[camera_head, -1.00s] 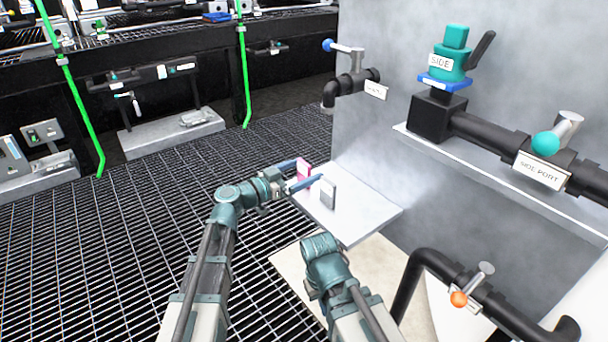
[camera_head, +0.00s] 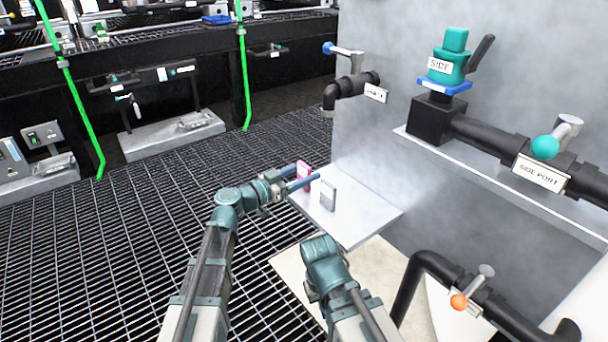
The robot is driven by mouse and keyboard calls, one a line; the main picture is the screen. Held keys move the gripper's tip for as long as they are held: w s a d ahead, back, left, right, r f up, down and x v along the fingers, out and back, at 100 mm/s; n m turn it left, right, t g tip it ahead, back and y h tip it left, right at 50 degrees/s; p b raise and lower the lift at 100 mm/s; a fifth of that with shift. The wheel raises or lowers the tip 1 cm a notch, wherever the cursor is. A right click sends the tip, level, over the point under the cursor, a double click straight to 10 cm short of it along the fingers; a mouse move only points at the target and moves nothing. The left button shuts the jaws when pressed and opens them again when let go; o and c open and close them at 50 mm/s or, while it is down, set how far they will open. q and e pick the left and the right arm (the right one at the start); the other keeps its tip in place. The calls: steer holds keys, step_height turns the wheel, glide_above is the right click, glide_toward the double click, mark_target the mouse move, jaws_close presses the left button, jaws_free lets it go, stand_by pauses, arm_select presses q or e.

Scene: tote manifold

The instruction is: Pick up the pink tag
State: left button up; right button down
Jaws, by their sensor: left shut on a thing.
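The pink tag (camera_head: 304,171) stands upright near the far left edge of a pale shelf (camera_head: 365,212) fixed to the grey wall. My left gripper (camera_head: 306,172) reaches it from the left. Its two blue fingers are shut on the tag, one on the far side and one on the near side.
A grey tag (camera_head: 328,196) stands on the shelf close to the near finger. The grey wall (camera_head: 385,150) rises behind the shelf. A black pipe with an orange-knobbed valve (camera_head: 459,301) is at the lower right. Open metal grating (camera_head: 110,240) lies left.

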mark_target(304, 164)
arm_select(q)
steer(key=shift+r+p, duration=0.5)
steer(key=shift+r, duration=0.1)
step_height(304, 164, up, 3)
steer(key=p, duration=0.3)
steer(key=s+d+v, duration=0.1)
steer(key=v, duration=1.5)
steer(key=shift+s+r+p, duration=0.3)
steer(key=shift+r+p, duration=0.1)
steer(key=shift+r, duration=0.05)
steer(key=shift+d, duration=0.1)
